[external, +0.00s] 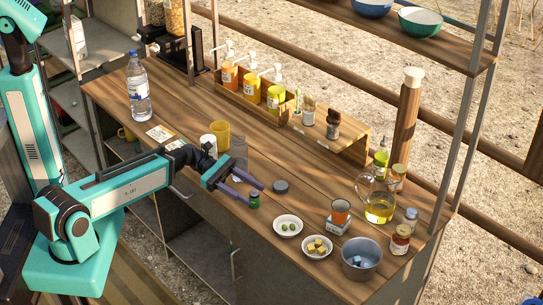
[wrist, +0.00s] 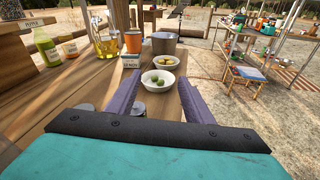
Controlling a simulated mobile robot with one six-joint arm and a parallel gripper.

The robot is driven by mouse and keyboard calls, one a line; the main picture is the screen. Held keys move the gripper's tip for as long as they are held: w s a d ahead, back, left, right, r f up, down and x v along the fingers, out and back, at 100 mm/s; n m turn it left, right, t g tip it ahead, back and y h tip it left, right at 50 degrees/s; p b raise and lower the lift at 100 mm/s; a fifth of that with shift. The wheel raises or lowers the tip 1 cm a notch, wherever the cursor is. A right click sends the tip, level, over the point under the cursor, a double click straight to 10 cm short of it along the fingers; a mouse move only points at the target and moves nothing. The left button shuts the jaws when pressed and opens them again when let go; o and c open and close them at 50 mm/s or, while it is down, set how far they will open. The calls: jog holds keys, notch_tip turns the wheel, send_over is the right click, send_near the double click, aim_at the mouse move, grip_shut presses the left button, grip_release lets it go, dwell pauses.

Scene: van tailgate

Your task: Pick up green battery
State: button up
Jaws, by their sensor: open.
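The green battery (external: 254,203) is a small, dark green upright cylinder near the front edge of the wooden counter in the external view. My gripper (external: 257,191) has purple fingers spread apart and empty. In the external view, the tip of the nearer finger is right by the battery's top; I cannot tell whether they touch. In the wrist view my gripper (wrist: 159,76) points along the counter towards the bowls. A greyish round top (wrist: 138,108) shows low between the fingers, partly hidden by the gripper body; I cannot tell if it is the battery.
A dark round puck (external: 280,187) lies just beyond the fingers. A yellow mug (external: 220,135) and white cup (external: 207,144) stand behind the wrist.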

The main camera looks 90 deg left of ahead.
jog(key=s+a+r+n+t+y, duration=0.1)
jog(key=a+r+n+t, duration=0.1)
jog(key=a, duration=0.3)
jog(key=shift+s+r+n+t, duration=0.3)
jog(key=shift+r+n+t, duration=0.1)
jog(key=shift+r+n, duration=0.15)
jog(key=shift+b, duration=0.3)
jog(key=shift+f+b, duration=1.25)
jog(key=shift+f, duration=0.3)
jog(key=shift+f+p, duration=0.55)
jog(key=shift+f, duration=1.95)
jog(key=shift+w+d, duration=0.3)
jog(key=shift+w, duration=0.25)
jog(key=shift+p+x, duration=1)
jog(key=shift+x, duration=2.15)
